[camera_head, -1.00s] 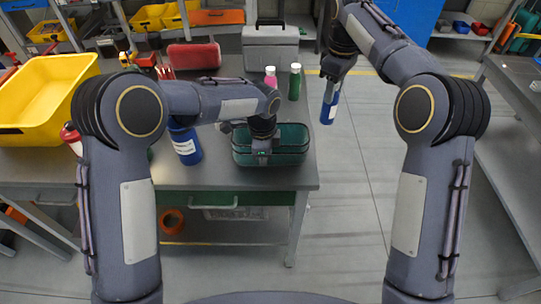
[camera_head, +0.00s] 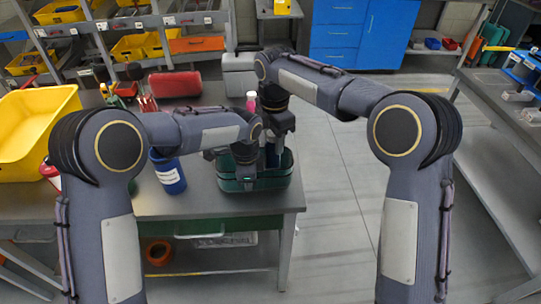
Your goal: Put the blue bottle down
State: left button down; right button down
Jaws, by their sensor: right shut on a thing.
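A blue bottle (camera_head: 270,157) is in my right gripper (camera_head: 276,140), which is shut on it. Its lower part is inside or just above the green tray (camera_head: 284,178); I cannot tell if it touches the bottom. The tray sits on the right part of the grey table. My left gripper (camera_head: 246,172) is at the tray's near left side, its fingers partly hidden, so its opening is unclear. A second blue bottle (camera_head: 169,175) with a white label stands on the table left of the tray.
A red case (camera_head: 175,84), a grey toolbox (camera_head: 239,75) and a large yellow bin (camera_head: 35,130) are on the table (camera_head: 210,204). Open floor lies right of it.

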jog(key=shift+f, duration=2.25)
jog(key=shift+f, duration=0.15)
jog(key=c, duration=1.2)
grip_release()
notch_tip(320, 180, up, 11)
jog(key=shift+r, duration=0.7)
jog(key=shift+d, duration=0.1)
